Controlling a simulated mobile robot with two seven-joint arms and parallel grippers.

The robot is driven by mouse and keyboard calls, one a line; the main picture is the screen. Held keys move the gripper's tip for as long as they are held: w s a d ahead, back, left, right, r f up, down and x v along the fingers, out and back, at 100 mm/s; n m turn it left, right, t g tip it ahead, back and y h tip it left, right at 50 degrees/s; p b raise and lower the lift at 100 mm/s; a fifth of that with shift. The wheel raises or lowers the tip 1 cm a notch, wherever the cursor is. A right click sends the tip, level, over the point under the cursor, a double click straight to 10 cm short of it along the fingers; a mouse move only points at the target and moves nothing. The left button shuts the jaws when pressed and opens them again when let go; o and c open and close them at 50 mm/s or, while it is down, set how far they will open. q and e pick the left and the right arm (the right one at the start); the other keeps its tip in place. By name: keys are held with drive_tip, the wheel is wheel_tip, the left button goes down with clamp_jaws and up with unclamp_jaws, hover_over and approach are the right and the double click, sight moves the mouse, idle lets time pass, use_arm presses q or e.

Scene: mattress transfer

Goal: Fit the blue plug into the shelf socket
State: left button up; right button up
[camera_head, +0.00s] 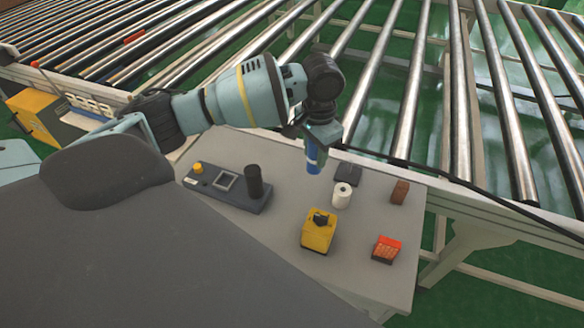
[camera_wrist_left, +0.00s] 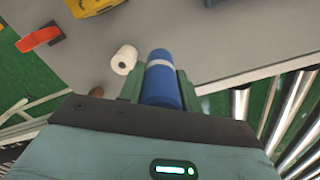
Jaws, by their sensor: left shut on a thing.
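My left gripper (camera_head: 316,142) is shut on the blue plug (camera_head: 313,159), a blue cylinder with a pale band. It holds the plug pointing down over the far side of the grey table, left of the white roll. In the left wrist view the plug (camera_wrist_left: 160,84) sits between the two fingers of the left gripper (camera_wrist_left: 160,92). A dark grey console (camera_head: 228,190) on the table carries a square frame, a yellow knob and an upright black cylinder (camera_head: 254,181). I cannot tell which part is the shelf socket. My right gripper is not in view.
The grey table (camera_head: 285,265) holds a white roll (camera_head: 341,195), a black block (camera_head: 347,174), a brown block (camera_head: 399,192), a yellow box (camera_head: 317,233) and an orange-red box (camera_head: 386,250). Roller conveyors (camera_head: 410,100) run behind it. The table between console and yellow box is clear.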

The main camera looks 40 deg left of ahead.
sight(313, 168)
use_arm(q)
drive_tip(key=shift+s, duration=0.1)
wheel_tip(313, 168, down, 5)
drive_tip(key=shift+r, duration=0.2)
drive_tip(key=shift+f, duration=0.3)
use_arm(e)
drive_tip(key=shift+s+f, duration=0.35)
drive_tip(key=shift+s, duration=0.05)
use_arm(q)
wheel_tip(313, 168, down, 4)
drive_tip(key=shift+f+b, duration=0.25)
drive_tip(key=shift+b, duration=0.3)
drive_tip(key=shift+f, duration=0.1)
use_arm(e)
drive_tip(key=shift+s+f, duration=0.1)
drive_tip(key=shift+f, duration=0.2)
use_arm(q)
drive_tip(key=shift+f, duration=0.1)
drive_tip(key=o, duration=1.1)
